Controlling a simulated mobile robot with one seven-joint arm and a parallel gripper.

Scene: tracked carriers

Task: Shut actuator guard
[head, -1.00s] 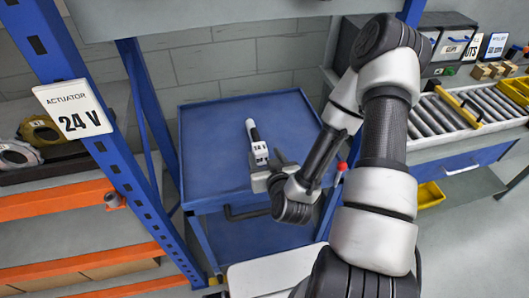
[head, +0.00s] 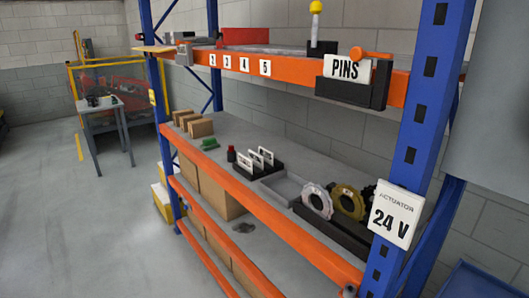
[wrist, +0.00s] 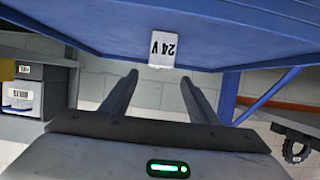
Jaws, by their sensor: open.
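I cannot pick out an actuator guard with certainty. A white plate (head: 394,214) reading "ACTUATOR 24 V" is fixed to the blue rack post in the head view. A yellow-framed enclosure (head: 73,90) with reddish panels stands far back at the left; how its front stands is too small to tell. In the wrist view, my gripper (wrist: 160,77) is open with nothing between its fingers. A white block (wrist: 163,50) marked "24 V", upside down, shows beyond the fingertips against a blue surface. My arm is out of the head view.
An orange-edged rack (head: 300,228) holds ring-shaped parts (head: 347,200), several cartons and a black tray. A PINS holder (head: 350,78) sits on its upper shelf. A small grey table (head: 98,104) stands before the enclosure. The floor (head: 95,220) at the left is clear.

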